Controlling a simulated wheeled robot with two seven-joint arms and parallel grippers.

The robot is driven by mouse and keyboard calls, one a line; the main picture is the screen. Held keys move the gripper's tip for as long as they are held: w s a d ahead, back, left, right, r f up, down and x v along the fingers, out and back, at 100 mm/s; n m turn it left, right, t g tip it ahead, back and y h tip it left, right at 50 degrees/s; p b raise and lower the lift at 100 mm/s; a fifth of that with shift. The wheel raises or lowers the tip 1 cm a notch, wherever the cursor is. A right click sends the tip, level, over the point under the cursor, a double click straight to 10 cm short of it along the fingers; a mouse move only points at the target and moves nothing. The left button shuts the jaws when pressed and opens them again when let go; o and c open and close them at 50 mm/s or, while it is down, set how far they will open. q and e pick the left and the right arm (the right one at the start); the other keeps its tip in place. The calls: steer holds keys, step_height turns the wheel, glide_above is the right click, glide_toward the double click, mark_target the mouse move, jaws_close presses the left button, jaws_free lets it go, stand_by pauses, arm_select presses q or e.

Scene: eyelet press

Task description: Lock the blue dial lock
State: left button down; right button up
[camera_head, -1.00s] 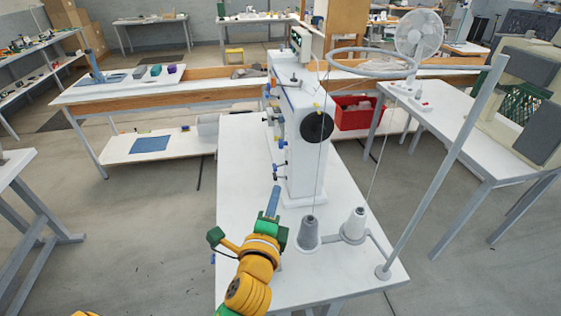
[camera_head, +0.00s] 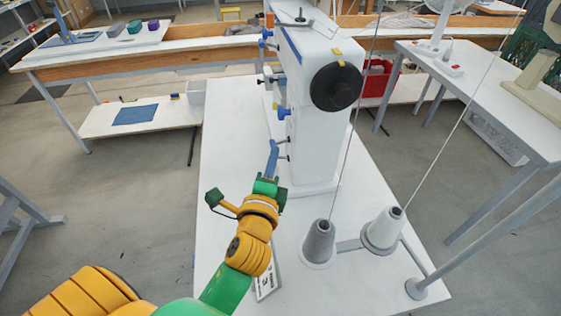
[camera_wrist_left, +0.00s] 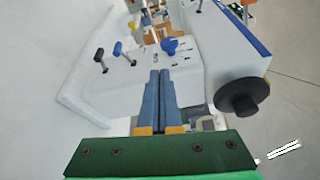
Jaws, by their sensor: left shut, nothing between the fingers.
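The white eyelet press (camera_head: 315,120) stands on a white table, with small knobs and levers along its left side. A blue knob (camera_head: 283,112) sits on that side. I cannot tell for certain which is the dial lock. My left gripper (camera_head: 272,147) has its blue fingers together and empty, close beside the press's lower levers; they also show in the left wrist view (camera_wrist_left: 160,75). Contact with the knob is not evident. My right gripper is out of view.
A black handwheel (camera_head: 337,87) is on the press's near face. Two thread cones (camera_head: 319,243) (camera_head: 384,230) stand on the table at right, with threads running up. The table's left part is clear.

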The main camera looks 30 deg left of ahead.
arm_select(q)
steer(key=b, duration=0.7)
glide_toward(280, 142)
steer(key=s+d+f, duration=0.2)
steer(key=s, duration=0.1)
steer(key=shift+a+r, duration=0.15)
steer(key=shift+r, duration=0.15)
steer(key=x, duration=1)
